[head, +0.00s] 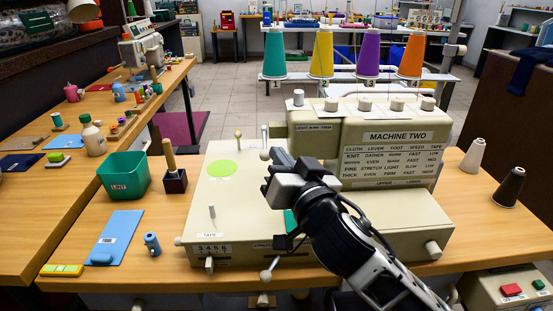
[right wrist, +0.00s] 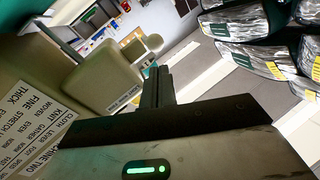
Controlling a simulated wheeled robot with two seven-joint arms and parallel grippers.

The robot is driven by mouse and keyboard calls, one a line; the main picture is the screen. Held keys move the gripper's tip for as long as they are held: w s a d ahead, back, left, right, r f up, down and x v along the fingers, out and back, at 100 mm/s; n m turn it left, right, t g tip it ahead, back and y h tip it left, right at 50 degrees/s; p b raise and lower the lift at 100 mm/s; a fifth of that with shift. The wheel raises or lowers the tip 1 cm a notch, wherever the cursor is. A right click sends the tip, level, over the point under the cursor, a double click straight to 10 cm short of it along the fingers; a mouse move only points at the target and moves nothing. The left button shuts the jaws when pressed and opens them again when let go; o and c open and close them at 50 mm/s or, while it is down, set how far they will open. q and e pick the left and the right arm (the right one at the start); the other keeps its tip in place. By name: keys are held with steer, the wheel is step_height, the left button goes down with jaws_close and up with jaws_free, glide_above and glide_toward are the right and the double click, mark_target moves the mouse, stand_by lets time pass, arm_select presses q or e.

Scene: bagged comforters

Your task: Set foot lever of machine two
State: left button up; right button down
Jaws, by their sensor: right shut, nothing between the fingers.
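Machine two is the cream sewing machine (head: 360,128) with a "MACHINE TWO" sign (head: 398,137) and a chart that has a "FOOT" column. Several levers show: a yellowish-tipped lever (head: 238,133) by the green disc, a pale round knob (head: 265,155) beside my gripper, a short upright lever (head: 212,212) at the "TAPE" label, and a ball-ended lever (head: 267,275) at the front. I cannot tell which is the foot lever. My right gripper (head: 281,158) is shut and empty, above the machine's bed; its fingers (right wrist: 157,85) show in the right wrist view. My left gripper is out of view.
Four thread cones stand behind the machine, including a purple one (head: 370,53). A green bin (head: 123,175), a wooden-handled tool (head: 174,175) and a blue board (head: 117,236) lie left of it. White (head: 473,155) and black (head: 509,187) cones stand at right.

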mark_target(269, 159)
steer(key=shift+w+a+f, duration=0.4)
steer(key=shift+w+f, duration=0.1)
steer(key=shift+w, duration=0.05)
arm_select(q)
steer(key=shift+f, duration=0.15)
arm_select(e)
step_height(269, 159, down, 2)
steer(key=b, duration=0.4)
steer(key=shift+w+a+t, duration=0.1)
steer(key=shift+t, duration=0.3)
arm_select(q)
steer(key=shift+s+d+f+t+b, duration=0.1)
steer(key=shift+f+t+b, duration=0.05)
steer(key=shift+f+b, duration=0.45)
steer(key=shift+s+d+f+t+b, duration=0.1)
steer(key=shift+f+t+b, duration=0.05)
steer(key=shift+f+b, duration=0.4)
arm_select(e)
steer(key=shift+w+n, duration=0.1)
steer(key=shift+n, duration=0.2)
steer(key=shift+f, duration=0.1)
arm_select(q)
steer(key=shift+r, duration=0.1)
